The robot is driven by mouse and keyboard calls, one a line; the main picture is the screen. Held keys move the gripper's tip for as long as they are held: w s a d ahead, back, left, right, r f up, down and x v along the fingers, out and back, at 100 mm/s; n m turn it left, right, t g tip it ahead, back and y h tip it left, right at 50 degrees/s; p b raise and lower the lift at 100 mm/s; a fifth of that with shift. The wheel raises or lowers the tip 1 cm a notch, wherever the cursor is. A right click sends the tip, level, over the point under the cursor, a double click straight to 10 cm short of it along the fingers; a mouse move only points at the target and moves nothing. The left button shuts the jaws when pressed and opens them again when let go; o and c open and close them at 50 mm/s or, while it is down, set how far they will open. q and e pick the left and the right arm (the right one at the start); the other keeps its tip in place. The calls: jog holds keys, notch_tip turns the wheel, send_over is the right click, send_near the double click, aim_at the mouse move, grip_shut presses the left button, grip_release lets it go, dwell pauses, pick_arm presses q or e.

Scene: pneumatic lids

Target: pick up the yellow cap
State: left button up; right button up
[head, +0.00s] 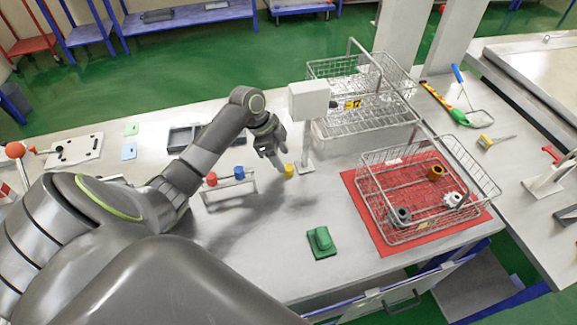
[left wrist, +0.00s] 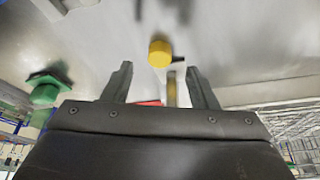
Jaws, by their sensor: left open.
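The yellow cap (head: 289,170) is on the grey table, just right of the small rack in the head view. In the left wrist view the yellow cap (left wrist: 160,53) lies ahead of and between the two fingertips, with a gap to them. My left gripper (head: 276,163) is open and empty, close beside the cap; its two spread fingers also show in the left wrist view (left wrist: 159,72). My right gripper is not in view.
A small rack (head: 230,190) holds a red cap (head: 212,179) and a blue cap (head: 239,172) left of the gripper. A white box on a post (head: 309,102) stands close behind. A green block (head: 321,241) lies in front. A wire basket (head: 395,235) stands on a red mat (head: 362,207) at right.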

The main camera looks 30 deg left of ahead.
aim_at(288, 167)
pick_arm(q)
jog(key=shift+p+x, duration=0.55)
jog(key=shift+x, duration=1.45)
jog(key=shift+d, duration=0.1)
jog(key=shift+c, duration=0.4)
jog(key=c, duration=0.9)
